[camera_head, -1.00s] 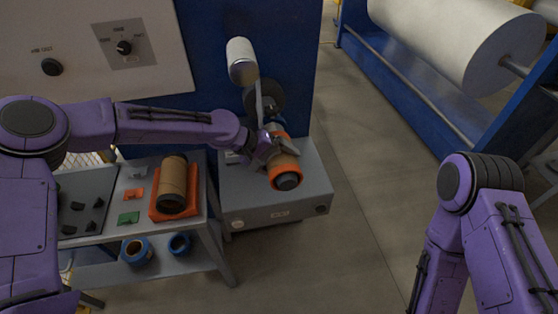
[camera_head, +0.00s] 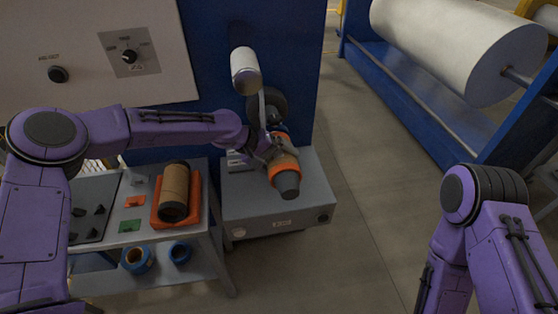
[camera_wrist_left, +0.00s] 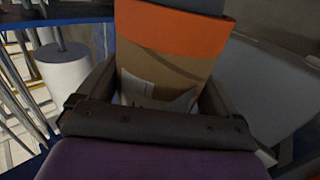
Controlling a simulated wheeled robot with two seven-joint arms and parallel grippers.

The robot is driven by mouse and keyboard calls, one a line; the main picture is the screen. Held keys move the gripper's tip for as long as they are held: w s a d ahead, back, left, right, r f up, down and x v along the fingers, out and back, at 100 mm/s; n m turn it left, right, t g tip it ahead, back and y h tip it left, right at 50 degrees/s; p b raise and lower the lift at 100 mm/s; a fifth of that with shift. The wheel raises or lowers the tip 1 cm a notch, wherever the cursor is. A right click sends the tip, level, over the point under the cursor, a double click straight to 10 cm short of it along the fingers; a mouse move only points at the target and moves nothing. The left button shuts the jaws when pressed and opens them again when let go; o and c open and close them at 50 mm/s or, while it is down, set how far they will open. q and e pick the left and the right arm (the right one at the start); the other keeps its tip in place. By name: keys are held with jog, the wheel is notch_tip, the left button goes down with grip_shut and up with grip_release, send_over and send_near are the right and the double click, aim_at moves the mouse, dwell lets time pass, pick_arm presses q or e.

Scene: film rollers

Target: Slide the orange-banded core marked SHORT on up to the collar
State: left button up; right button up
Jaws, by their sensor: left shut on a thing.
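The orange-banded core (camera_head: 284,168) is around the machine's shaft, whose grey tip (camera_head: 288,186) sticks out in front of it. In the left wrist view the cardboard core (camera_wrist_left: 165,75) fills the middle, with its orange band (camera_wrist_left: 175,30) at the top. My left gripper (camera_head: 270,150) is shut on the core, one finger on each side. No SHORT mark can be read. Behind the gripper a blue and orange patch (camera_head: 280,134) shows; the gripper partly covers it. I cannot tell the collar or any gap to it. My right gripper is out of frame.
A second core (camera_head: 175,185) lies in an orange cradle (camera_head: 155,212) on the bench at left. A white roller (camera_head: 245,72) and dark disc (camera_head: 268,104) are above the shaft. A grey box (camera_head: 245,205) stands beneath. Open floor (camera_head: 385,200) lies to the right.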

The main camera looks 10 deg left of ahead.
pick_arm(q)
jog(key=shift+w, duration=0.1)
jog(key=shift+w+a, duration=0.2)
jog(key=shift+w, duration=0.25)
jog(key=o, duration=0.9)
jog(key=shift+a+r, duration=0.25)
jog(key=shift+a, duration=0.1)
jog(key=b+v, duration=0.2)
jog(key=v, duration=0.7)
jog(key=shift+s+a+r+b, duration=0.15)
jog(key=shift+r+b, duration=0.2)
jog(key=shift+b, duration=0.05)
jog(key=shift+f, duration=0.1)
